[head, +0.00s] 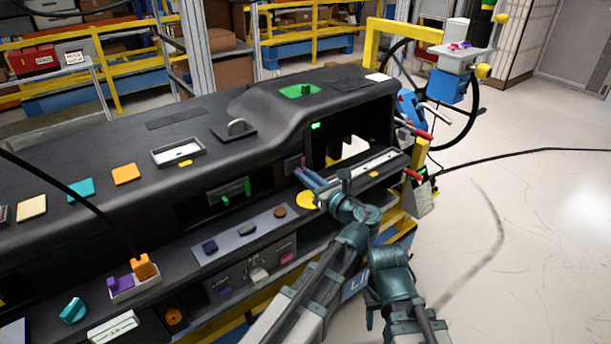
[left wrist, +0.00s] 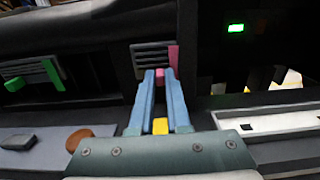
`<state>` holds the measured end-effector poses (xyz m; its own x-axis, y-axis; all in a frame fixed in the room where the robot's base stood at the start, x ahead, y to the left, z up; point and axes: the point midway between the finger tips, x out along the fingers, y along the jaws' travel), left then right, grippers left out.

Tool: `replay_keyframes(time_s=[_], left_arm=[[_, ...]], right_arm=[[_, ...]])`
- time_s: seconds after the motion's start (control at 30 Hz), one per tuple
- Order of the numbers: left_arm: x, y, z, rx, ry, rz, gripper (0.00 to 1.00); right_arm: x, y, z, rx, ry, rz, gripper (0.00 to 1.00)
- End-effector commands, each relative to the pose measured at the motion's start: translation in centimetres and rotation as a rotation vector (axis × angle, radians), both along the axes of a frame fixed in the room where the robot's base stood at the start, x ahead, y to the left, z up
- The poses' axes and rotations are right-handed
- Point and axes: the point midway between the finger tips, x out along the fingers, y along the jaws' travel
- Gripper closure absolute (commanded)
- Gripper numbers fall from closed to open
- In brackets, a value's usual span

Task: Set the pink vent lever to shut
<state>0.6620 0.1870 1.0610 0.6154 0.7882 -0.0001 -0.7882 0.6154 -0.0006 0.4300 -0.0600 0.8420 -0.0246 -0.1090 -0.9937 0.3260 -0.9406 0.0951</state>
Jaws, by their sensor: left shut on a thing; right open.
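The pink-marked vent (head: 291,164) is set in the front of the dark dashboard, left of the opening with a small green display. In the left wrist view this vent (left wrist: 151,58) has slats and an upright pink strip on its right side. The small pink lever (left wrist: 159,75) sticks out at the vent's lower middle. My left gripper (head: 299,174) reaches it from the front right. In the left wrist view its blue fingers (left wrist: 159,76) stand either side of the pink lever, shut on it. My right arm shows at the lower right, but its gripper is not visible.
A green-marked vent (head: 228,190) with a green lever sits to the left. A ledge below carries a brown knob (head: 279,212) and dark buttons. A pale rail (head: 367,166) lies just right of my left gripper. Open floor lies to the right.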

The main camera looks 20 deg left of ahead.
Motion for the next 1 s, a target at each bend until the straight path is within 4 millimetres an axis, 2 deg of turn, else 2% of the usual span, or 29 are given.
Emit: replay_keyframes(time_s=[0.27, 0.5, 0.53, 0.7, 1.0], left_arm=[[-2.3, 1.7, 0.0, 0.001, 0.001, 0.001, 1.00], [-2.1, 1.6, 0.0, 0.001, 0.001, 0.000, 1.00], [-2.1, 1.6, 0.0, 0.001, 0.001, 0.000, 0.83], [-2.1, 1.6, 0.0, 0.001, 0.001, 0.000, 0.55], [-2.1, 1.7, 0.0, 0.001, 0.001, 0.000, 0.55]], right_arm=[[0.0, 0.0, 0.0, 0.000, 0.000, 0.000, 0.50], [0.0, 0.0, 0.0, 0.000, 0.000, 0.000, 0.50], [0.0, 0.0, 0.0, 0.000, 0.000, 0.000, 0.50], [0.0, 0.0, 0.0, 0.000, 0.000, 0.000, 0.50], [0.0, 0.0, 0.0, 0.000, 0.000, 0.000, 0.50]])
